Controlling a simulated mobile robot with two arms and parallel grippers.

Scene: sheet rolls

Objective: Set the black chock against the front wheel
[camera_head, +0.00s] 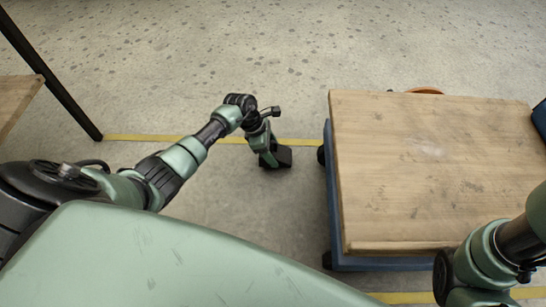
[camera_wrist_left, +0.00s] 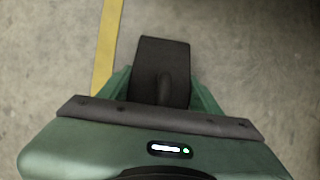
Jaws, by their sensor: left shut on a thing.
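My left gripper (camera_head: 272,160) is shut on the black chock (camera_head: 283,157), low over the floor to the left of the cart (camera_head: 336,200). In the left wrist view the chock (camera_wrist_left: 161,72) sits between the green fingers of the gripper (camera_wrist_left: 160,92). I cannot tell whether the chock touches the floor. A dark wheel (camera_head: 321,155) shows at the cart's left edge, a short gap to the right of the chock. Another dark wheel (camera_head: 327,260) shows at the cart's near left corner. My right arm is at the lower right, its gripper out of view.
The cart carries a wide wooden board (camera_head: 430,165). An orange round thing (camera_head: 425,90) shows behind it, and a dark blue thing (camera_head: 540,118) at the right edge. A yellow floor line (camera_head: 150,138) runs behind the chock. A wooden shelf (camera_head: 14,98) stands at the left. The floor between is clear.

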